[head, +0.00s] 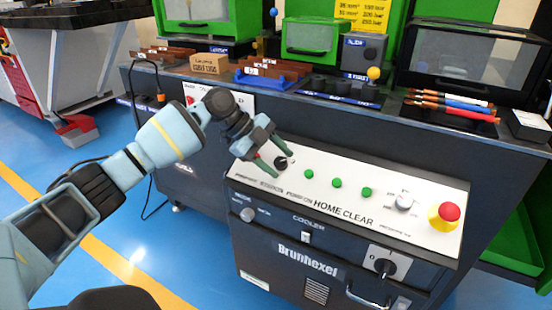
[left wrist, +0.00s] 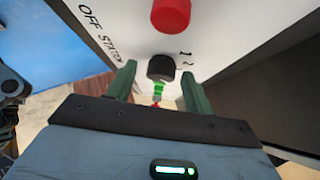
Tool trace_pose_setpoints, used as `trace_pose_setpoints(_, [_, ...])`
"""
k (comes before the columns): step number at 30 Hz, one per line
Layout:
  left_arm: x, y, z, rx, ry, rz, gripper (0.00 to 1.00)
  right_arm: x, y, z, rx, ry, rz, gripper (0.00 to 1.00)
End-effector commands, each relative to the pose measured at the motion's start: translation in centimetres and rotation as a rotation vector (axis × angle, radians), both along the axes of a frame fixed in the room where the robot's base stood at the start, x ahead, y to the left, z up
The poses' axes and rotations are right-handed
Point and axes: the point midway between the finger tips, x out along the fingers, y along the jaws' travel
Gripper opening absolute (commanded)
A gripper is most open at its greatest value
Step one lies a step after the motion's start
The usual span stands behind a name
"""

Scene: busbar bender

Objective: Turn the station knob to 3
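The station knob (head: 281,162) is a small black dial at the left end of the white sloping control panel. My left gripper (head: 284,162) is over it, with one green finger on each side. In the left wrist view the black knob (left wrist: 161,68) stands between the two open fingers (left wrist: 158,72), with gaps seen on both sides. Printed "OFF STATION" and the numbers 1 and 2 show around it; a 3 and the knob's pointer cannot be made out. My right gripper is not in view.
A red button (left wrist: 170,15) is close to the knob. Along the panel are several green buttons (head: 337,183), a grey dial (head: 404,202) and a red-and-yellow emergency stop (head: 444,216). A black rotary switch (head: 386,267) is below. Busbars and tools lie on the bench behind.

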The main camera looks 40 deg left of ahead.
Motion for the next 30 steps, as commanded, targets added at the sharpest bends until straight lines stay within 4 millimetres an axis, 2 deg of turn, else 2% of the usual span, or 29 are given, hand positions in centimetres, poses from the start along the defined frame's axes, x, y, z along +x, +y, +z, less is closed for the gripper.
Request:
trace_pose_setpoints(8, [-0.2,0.3,0.4,0.001,0.000,0.003,0.52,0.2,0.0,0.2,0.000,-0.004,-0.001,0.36])
trace_pose_setpoints(21, [-2.7,3.9,4.9,0.001,-0.001,0.003,0.52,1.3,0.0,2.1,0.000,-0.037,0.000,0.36])
trace_pose_setpoints(30, [-3.2,4.5,5.6,0.000,0.001,0.000,0.52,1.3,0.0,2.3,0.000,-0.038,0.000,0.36])
